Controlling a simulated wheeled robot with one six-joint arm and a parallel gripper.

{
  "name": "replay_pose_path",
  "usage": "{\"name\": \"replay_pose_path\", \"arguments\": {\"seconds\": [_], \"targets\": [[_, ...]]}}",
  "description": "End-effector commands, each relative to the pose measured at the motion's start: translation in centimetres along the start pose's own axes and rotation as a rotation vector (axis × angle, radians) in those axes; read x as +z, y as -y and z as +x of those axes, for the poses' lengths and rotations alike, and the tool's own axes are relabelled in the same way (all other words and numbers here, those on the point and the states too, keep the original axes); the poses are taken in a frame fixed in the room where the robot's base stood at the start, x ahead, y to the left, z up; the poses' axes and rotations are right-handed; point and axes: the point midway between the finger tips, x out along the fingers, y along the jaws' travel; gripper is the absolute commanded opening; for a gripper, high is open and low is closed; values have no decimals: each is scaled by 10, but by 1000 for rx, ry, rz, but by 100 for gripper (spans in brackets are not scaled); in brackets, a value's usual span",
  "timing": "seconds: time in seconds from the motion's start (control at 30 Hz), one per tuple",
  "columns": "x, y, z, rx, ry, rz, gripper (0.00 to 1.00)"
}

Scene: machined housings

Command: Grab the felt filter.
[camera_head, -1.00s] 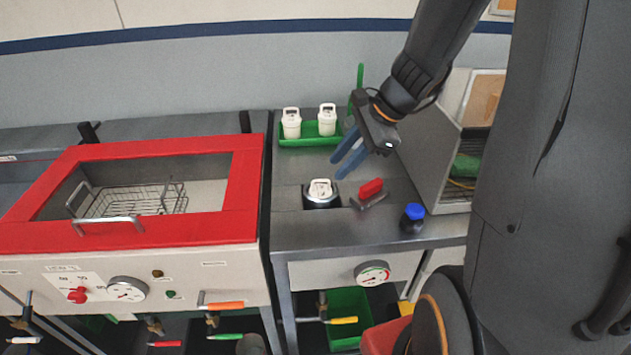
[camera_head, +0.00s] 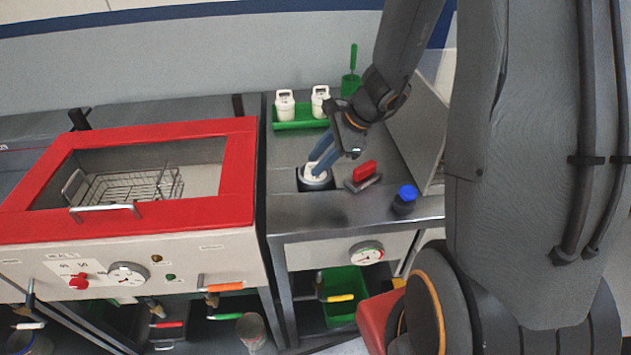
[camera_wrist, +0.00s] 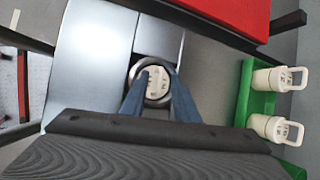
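A white piece, seemingly the felt filter (camera_head: 318,179), sits upright in a dark round holder sunk in the steel counter. In the wrist view the white piece (camera_wrist: 157,84) shows between my blue fingers, inside the holder's dark ring. My gripper (camera_head: 316,168) points down at it from above and to the right, fingertips at its top. In the wrist view my gripper (camera_wrist: 157,78) has its fingers apart, one on either side of the piece. Whether they touch it is not clear. The fingers hide part of it.
Two similar white pieces with handles stand in a green tray (camera_head: 299,124) behind. A red-handled tool (camera_head: 363,174) and a blue-capped bottle (camera_head: 405,197) stand close on the right. A red-framed tank (camera_head: 240,170) with a wire basket is on the left.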

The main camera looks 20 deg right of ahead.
Motion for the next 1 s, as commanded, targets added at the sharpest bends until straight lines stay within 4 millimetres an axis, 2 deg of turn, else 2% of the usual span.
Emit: {"name": "replay_pose_path", "arguments": {"seconds": [0.13,0.3,0.77,1.0], "targets": [[0,0,0,0,0,0,28],[0,0,0,0,0,0,0],[1,1,-2,-1,0,-1,0],[9,6,-18,-4,1,-2,0]]}}
